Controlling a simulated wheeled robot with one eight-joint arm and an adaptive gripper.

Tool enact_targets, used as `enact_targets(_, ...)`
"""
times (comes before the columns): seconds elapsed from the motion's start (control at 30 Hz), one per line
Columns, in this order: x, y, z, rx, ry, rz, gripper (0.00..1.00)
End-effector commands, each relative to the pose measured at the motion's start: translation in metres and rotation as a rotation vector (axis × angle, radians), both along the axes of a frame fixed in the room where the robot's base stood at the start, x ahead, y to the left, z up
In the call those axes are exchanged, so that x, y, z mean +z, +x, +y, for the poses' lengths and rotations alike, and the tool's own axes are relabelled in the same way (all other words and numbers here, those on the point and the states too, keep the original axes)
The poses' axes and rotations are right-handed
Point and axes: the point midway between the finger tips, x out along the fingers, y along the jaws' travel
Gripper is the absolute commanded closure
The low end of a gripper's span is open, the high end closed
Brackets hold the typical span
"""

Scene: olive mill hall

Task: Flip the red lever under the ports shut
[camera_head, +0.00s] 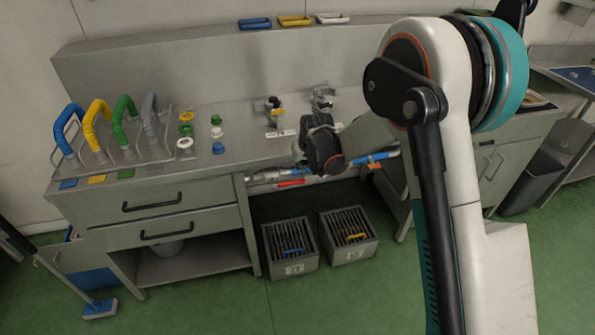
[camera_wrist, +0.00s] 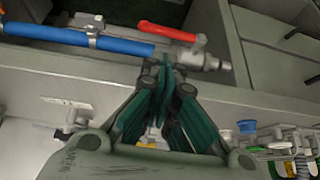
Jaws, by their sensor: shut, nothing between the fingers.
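The red lever (camera_head: 291,183) sits on a metal valve on the pipe below the counter's front edge. In the wrist view the red lever (camera_wrist: 168,32) points left from the valve (camera_wrist: 210,62), roughly along the pipe and slightly angled. The blue pipe section (camera_wrist: 60,36) lies to its left. My gripper (camera_wrist: 165,65) is shut and empty. Its tips appear just short of the lever, over the pipe; whether they touch the pipe I cannot tell. In the head view my dark gripper (camera_head: 322,150) is in front of the counter edge, and its fingertips are hard to make out.
Taps (camera_head: 275,110) and small coloured caps (camera_head: 186,129) stand on the counter (camera_head: 240,145). Two grated crates (camera_head: 290,268) sit on the floor below.

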Motion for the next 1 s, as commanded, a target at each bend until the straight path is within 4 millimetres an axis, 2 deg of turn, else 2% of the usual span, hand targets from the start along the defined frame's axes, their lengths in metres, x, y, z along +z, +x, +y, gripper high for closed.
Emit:
enact_targets(0.6, -0.099, 0.05, 0.018, 0.0, 0.0, 0.0, 1.0)
enact_targets(0.8, -0.114, 0.059, 0.021, 0.0, 0.0, 0.0, 1.0)
enact_targets(1.0, -0.116, 0.061, 0.022, 0.0, 0.0, 0.0, 1.0)
